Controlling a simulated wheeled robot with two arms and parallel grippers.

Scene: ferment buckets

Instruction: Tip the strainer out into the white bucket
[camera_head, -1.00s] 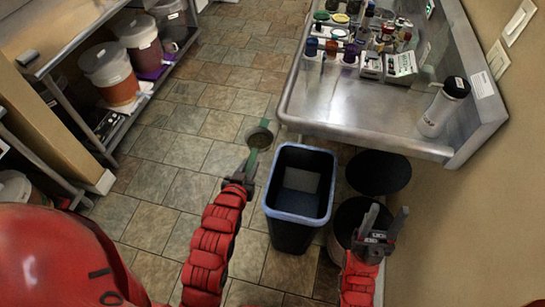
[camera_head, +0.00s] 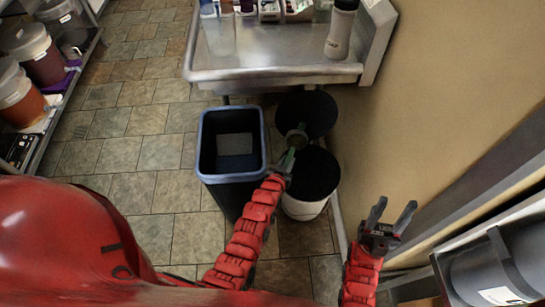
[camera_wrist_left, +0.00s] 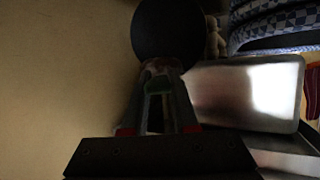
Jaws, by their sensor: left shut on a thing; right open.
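My right gripper (camera_head: 388,218) is open and empty, right of the bucket.
A blue-rimmed dark bin (camera_head: 232,183) stands left of the white bucket. A white bottle (camera_head: 341,32) stands on the counter. The wall closes the right side; open tiled floor lies left.

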